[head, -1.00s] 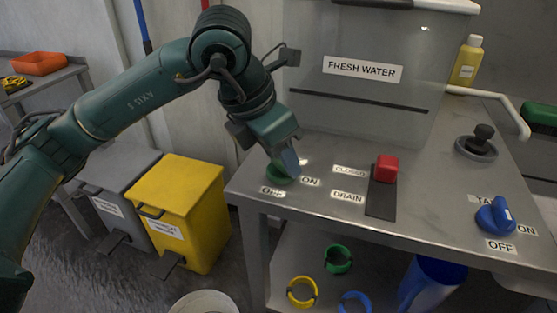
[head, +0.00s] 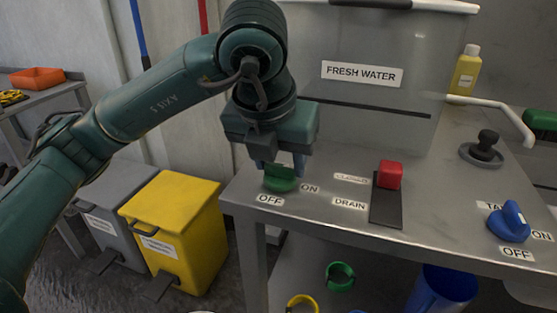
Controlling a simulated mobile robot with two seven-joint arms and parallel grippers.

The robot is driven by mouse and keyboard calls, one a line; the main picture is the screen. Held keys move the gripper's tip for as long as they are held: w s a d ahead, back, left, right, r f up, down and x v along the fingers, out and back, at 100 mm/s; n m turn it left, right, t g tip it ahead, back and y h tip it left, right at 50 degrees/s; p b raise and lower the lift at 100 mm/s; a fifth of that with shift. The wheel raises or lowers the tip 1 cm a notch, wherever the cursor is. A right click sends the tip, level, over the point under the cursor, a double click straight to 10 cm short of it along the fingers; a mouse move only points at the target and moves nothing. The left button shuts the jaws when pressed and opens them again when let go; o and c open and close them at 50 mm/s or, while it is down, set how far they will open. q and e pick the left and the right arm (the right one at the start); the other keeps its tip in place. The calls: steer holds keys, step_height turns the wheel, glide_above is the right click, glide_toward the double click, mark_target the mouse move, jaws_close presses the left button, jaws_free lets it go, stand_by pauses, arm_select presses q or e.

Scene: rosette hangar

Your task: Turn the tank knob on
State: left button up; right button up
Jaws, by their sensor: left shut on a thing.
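My left gripper (head: 285,168) comes down from above and is shut on the green knob (head: 280,184) at the left front of the metal bench. The fingers and wrist cover the knob's grip, so which way it points is hard to tell. An ON label (head: 310,188) lies to the right of this knob and an OFF label (head: 270,200) in front of it. A blue knob (head: 509,222) stands at the bench's right, with its own ON and OFF labels and a partly hidden label beginning "TA". My right gripper is not in view.
The FRESH WATER tank (head: 362,100) rises behind. A black plunger-like knob (head: 485,146) and a yellow bottle (head: 466,68) are at the right. Yellow (head: 185,230) and grey bins stand left of the bench.

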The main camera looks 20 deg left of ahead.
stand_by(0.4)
arm_select(q)
steer(key=o, duration=1)
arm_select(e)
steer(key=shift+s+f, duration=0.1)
arm_select(q)
steer(key=shift+p+v, duration=1.65)
steer(key=shift+v, duration=4.95)
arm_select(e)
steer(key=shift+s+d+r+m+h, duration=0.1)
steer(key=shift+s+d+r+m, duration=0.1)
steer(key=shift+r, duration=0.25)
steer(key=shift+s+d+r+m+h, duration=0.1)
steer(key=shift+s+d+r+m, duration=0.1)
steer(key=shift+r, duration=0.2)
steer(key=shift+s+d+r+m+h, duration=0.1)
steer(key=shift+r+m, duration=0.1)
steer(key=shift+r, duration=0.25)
arm_select(q)
steer(key=shift+w, duration=0.1)
